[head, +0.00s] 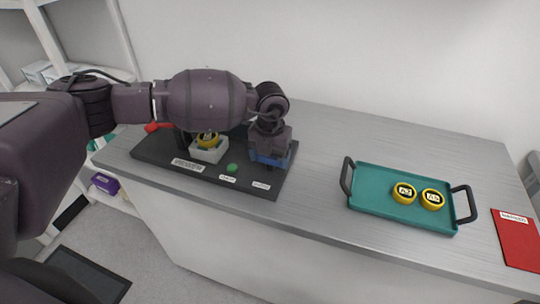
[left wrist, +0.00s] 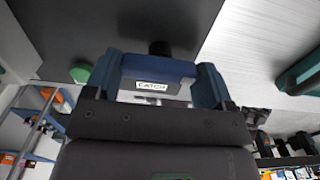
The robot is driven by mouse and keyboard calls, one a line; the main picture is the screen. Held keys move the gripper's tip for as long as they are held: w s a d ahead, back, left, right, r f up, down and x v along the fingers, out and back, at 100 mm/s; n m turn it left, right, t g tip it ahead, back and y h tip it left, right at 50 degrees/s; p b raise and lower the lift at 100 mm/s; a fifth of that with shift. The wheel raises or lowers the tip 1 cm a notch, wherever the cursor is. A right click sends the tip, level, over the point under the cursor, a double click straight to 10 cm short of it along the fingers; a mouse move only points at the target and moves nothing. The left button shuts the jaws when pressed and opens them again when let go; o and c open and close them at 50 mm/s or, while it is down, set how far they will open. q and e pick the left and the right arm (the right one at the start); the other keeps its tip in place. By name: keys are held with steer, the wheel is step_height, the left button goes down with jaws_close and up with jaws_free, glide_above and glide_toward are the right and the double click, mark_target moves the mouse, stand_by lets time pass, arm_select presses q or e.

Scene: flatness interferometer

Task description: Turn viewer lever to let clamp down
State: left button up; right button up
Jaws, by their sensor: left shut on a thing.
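The dark viewer base (head: 215,180) lies on the bench, with a label reading "VIEWER" on its front. A red handle (head: 152,127) sticks out at its left end, partly hidden by my arm; I cannot tell if it is the lever. A yellow ring (head: 208,139) sits on a pale block (head: 208,152) on the base. The clamp is hidden behind my arm. My left gripper (head: 270,155) is at the base's right end. In the left wrist view its blue fingers (left wrist: 158,75) are shut on a dark blue block labelled "CATCH" (left wrist: 150,68).
A green tray (head: 375,207) with two labelled yellow rings (head: 404,193) (head: 432,199) stands to the right. A red plate (head: 517,240) lies at the far right. A green button (head: 231,168) is on the base's front. The bench between base and tray is clear.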

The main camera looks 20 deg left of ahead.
arm_select(q)
steer(key=shift+m, duration=0.4)
arm_select(e)
steer(key=shift+w, duration=0.35)
arm_select(q)
steer(key=shift+m+b, duration=0.3)
steer(key=shift+m, duration=0.4)
steer(key=m+b, duration=0.1)
steer(key=m, duration=0.4)
steer(key=m+b, duration=0.1)
steer(key=m, duration=0.2)
steer(key=shift+m+b, duration=0.3)
steer(key=shift+m, duration=0.6)
steer(key=m, duration=0.2)
steer(key=shift+m+b, duration=0.3)
steer(key=shift+b, duration=0.1)
steer(key=shift+m+b, duration=0.35)
steer(key=shift+m, duration=1.05)
arm_select(e)
steer(key=f, duration=0.4)
steer(key=shift+s+a+f, duration=0.15)
steer(key=shift+s+f, duration=0.2)
steer(key=shift+f, duration=0.05)
arm_select(q)
steer(key=shift+r, duration=0.1)
arm_select(e)
steer(key=shift+r, duration=0.1)
